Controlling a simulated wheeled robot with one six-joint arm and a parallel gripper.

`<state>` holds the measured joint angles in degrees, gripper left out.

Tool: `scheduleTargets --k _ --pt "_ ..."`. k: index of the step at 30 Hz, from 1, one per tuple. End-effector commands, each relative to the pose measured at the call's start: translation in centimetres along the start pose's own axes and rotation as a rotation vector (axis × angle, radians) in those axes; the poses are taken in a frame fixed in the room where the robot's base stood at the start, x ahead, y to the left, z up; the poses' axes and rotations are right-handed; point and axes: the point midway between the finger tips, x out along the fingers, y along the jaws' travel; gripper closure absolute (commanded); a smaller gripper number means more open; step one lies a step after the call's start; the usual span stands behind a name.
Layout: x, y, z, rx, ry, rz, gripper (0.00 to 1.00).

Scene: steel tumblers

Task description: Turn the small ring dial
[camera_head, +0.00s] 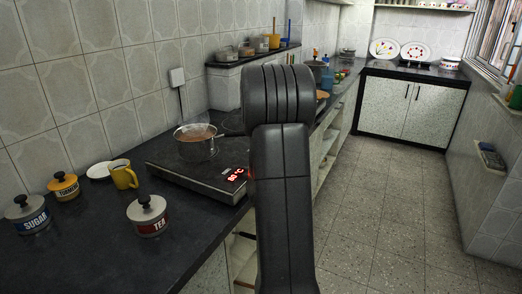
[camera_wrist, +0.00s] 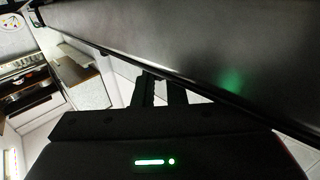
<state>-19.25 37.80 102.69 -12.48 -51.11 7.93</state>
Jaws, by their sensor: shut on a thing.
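In the head view, a dark cooktop (camera_head: 192,176) with a red lit readout (camera_head: 237,174) that looks like 80 °C sits on the black counter. My arm covers its right end, and I cannot see the small ring dial in either view. In the wrist view, the two dark fingers of my gripper (camera_wrist: 164,82) reach up to the lower edge of a large dark panel (camera_wrist: 200,50), close by. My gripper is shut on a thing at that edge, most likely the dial. The fingertips' contact is hidden. In the head view the gripper is behind my arm.
A pan (camera_head: 198,147) of brownish food stands on the cooktop. A yellow mug (camera_head: 123,175) and the TEA (camera_head: 148,217), SUGAR (camera_head: 27,215) and yellow (camera_head: 63,187) canisters stand to its left. The tiled floor (camera_head: 385,210) on the right is clear.

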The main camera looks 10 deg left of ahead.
Motion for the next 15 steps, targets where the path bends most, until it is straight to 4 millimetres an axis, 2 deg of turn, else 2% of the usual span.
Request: scheduleTargets --k 1,4,15 --pt "0.06 0.02 -0.24 -0.001 0.005 0.0 0.87" --pt "0.05 0.02 -0.19 -0.001 0.004 0.0 0.68" --pt "-0.42 0.02 -0.06 0.0 0.001 0.0 0.67"
